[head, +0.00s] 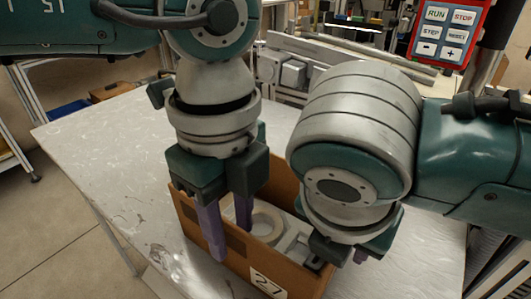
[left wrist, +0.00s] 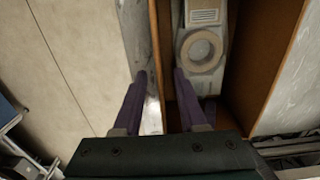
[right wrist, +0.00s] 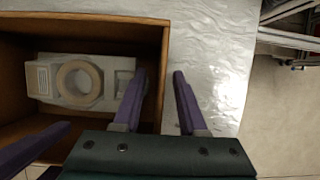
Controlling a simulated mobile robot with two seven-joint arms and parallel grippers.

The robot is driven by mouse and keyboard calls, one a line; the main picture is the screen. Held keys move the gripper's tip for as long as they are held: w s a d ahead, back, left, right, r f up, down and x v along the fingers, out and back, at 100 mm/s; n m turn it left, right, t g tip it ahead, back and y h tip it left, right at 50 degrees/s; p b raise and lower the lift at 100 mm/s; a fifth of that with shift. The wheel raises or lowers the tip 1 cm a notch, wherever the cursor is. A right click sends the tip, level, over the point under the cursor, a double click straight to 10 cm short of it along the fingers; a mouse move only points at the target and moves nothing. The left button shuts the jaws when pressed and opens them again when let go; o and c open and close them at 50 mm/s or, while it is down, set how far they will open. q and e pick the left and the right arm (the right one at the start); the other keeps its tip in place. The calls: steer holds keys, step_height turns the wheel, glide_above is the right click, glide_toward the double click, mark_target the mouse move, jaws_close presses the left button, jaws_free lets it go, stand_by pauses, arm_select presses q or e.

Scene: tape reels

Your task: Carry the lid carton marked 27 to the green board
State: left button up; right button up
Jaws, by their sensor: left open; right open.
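The lid carton marked 27 (head: 225,252) is an open brown box on the table, its white 27 label on the near wall. It holds a grey device with a pale ring-shaped reel (head: 262,222). My left gripper (head: 230,240) is open, one purple finger outside a side wall and one inside; the left wrist view (left wrist: 159,75) shows the wall between the fingers. My right gripper (head: 345,258) is at the opposite side, its fingers mostly hidden in the head view. In the right wrist view (right wrist: 160,75) it is open, fingers on either side of that wall. I cannot make out the green board.
The pale, scuffed tabletop (head: 95,140) is clear to the left of the carton. Grey rails and machine parts (head: 300,70) stand behind the table. A red pendant with buttons (head: 450,32) hangs at upper right. A small brown box (head: 110,92) lies beyond the table's far-left edge.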

arm_select(q)
steer(key=shift+c, duration=0.3)
arm_select(e)
steer(key=shift+c, duration=0.3)
arm_select(q)
jaws_close()
arm_select(e)
jaws_close()
stand_by(0.6)
